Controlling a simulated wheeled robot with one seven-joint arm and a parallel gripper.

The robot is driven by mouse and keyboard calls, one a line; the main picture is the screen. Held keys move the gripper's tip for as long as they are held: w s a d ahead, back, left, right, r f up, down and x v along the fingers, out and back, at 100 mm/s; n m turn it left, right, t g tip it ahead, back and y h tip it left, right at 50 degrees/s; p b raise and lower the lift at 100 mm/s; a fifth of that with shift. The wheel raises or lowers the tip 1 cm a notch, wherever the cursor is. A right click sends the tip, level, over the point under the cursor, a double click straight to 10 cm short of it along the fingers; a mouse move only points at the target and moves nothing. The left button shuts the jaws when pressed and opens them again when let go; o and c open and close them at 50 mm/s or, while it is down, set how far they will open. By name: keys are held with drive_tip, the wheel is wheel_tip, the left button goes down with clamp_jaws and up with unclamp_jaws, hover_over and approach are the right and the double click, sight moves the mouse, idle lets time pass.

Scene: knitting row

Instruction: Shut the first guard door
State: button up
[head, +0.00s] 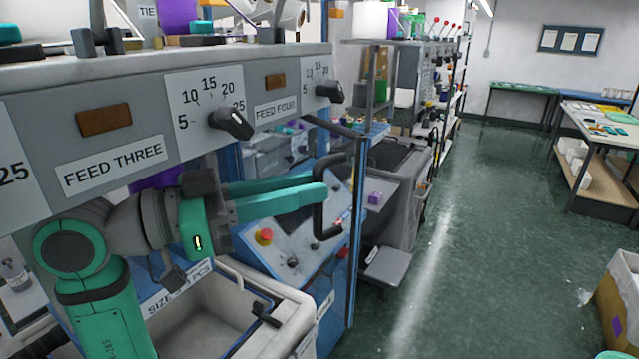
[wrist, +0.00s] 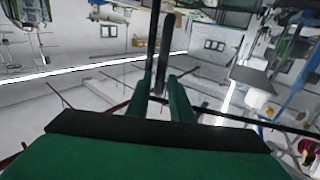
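The guard door is a clear panel with a blue-edged upright (head: 357,235) and a dark top bar, standing out from the machine front beside the aisle. It carries a black loop handle (head: 318,215). My gripper (head: 322,191) reaches from the left, its green fingertips at the handle's near upright. In the wrist view, the dark handle bar (wrist: 166,45) runs down between the two green fingers (wrist: 167,88). The fingers have a narrow gap with the bar in it; whether they press on it I cannot tell. The door's hinge side is hidden behind my fingers and arm.
The machine front has a FEED THREE label (head: 114,167) and a black knob (head: 231,122). Below are a control panel with a red button (head: 264,237) and a pale bin (head: 190,335). A grey step (head: 386,266) stands beside the door.

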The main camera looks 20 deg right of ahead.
sight(319, 229)
drive_tip(key=shift+w+d, duration=0.1)
drive_tip(key=shift+d, duration=1.4)
clamp_jaws()
